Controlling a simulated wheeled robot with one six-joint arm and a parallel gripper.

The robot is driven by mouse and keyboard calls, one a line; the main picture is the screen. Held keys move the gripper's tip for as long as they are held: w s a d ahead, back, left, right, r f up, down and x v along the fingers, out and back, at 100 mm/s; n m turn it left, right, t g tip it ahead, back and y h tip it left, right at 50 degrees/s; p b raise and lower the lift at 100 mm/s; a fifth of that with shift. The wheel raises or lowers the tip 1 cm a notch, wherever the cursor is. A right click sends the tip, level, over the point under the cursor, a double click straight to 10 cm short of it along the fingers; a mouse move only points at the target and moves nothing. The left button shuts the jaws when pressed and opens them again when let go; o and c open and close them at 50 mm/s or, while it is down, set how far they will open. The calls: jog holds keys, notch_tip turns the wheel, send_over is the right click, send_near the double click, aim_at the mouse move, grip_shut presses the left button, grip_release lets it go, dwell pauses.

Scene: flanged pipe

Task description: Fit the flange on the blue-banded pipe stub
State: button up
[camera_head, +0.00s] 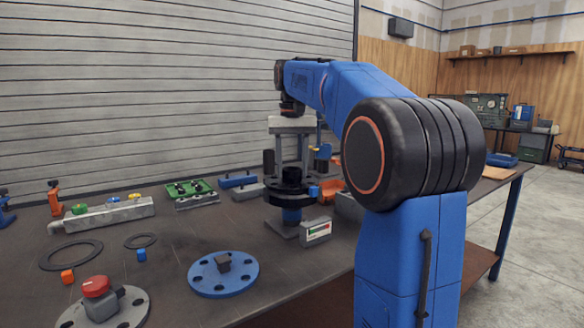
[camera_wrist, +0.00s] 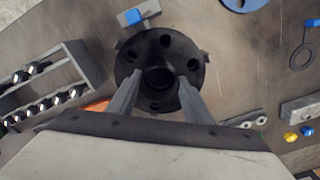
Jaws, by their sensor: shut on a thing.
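My gripper (camera_head: 292,166) points straight down and is shut on the raised hub of a black flange (camera_head: 290,197). In the wrist view, the gripper's fingers (camera_wrist: 160,84) stand on either side of the hub, and the flange (camera_wrist: 161,48) shows its round disc with several bolt holes. The blue-banded pipe stub (camera_head: 291,215) stands upright on a grey base plate, directly under the flange. The flange looks level and roughly centred over the stub. I cannot tell whether it is fully seated, since the disc hides the stub's top. In the wrist view the stub is hidden.
A blue flange (camera_head: 223,272), a red-knobbed disc (camera_head: 98,300) and a dark ring (camera_head: 71,255) lie in front and left. A green tray (camera_head: 188,188) and grey blocks sit behind.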

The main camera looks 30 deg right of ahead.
jog(key=o, duration=1.6)
jog(key=shift+c, duration=0.2)
notch_tip(320, 180, up, 12)
